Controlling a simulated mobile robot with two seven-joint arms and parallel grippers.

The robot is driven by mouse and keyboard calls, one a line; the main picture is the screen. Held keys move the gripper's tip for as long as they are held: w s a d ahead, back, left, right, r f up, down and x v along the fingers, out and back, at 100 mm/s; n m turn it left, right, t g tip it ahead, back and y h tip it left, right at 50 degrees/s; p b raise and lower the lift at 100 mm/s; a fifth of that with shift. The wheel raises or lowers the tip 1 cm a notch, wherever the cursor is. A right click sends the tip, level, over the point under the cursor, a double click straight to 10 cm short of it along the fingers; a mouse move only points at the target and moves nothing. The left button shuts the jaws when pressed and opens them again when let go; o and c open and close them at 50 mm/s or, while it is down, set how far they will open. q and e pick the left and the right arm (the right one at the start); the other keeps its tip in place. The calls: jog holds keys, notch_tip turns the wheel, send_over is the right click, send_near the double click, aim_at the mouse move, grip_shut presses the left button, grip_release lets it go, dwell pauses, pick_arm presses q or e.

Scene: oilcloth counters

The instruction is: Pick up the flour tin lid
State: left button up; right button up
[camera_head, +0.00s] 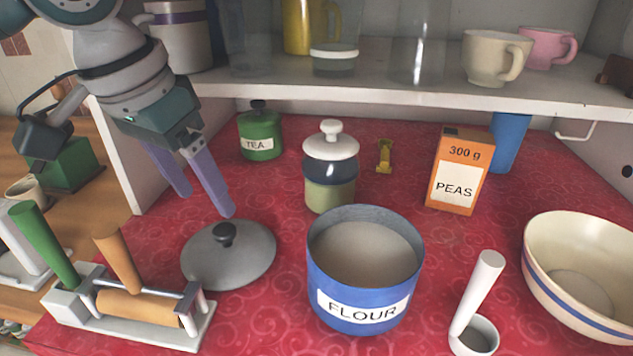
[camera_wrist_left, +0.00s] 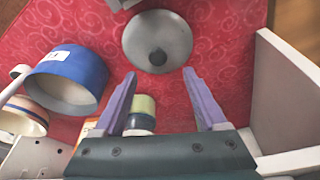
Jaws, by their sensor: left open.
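The flour tin lid (camera_head: 250,262) is a round grey lid with a black knob (camera_head: 224,234). It lies flat on the red oilcloth, left of the blue flour tin (camera_head: 366,297), which stands upright with its top open. My left gripper (camera_head: 206,204) is open and empty, above and behind the lid in the head view. In the left wrist view the lid (camera_wrist_left: 157,25) lies ahead of the open fingers (camera_wrist_left: 164,98), with its knob facing me, and the flour tin (camera_wrist_left: 84,70) is at the left. My right gripper is not in view.
Behind stand a green tea tin (camera_head: 260,140), a white-lidded jar (camera_head: 331,195) and a peas box (camera_head: 459,172). A rack with a wooden roller (camera_head: 137,306) is front left. A bowl (camera_head: 570,225) is at the right. A shelf (camera_head: 400,88) overhangs the back.

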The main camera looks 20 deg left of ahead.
aim_at(223, 230)
pick_arm(q)
jog(key=x, duration=0.7)
jog(key=shift+s+d, duration=0.15)
jog(key=shift+d, duration=0.05)
jog(key=shift+c, duration=0.3)
grip_shut()
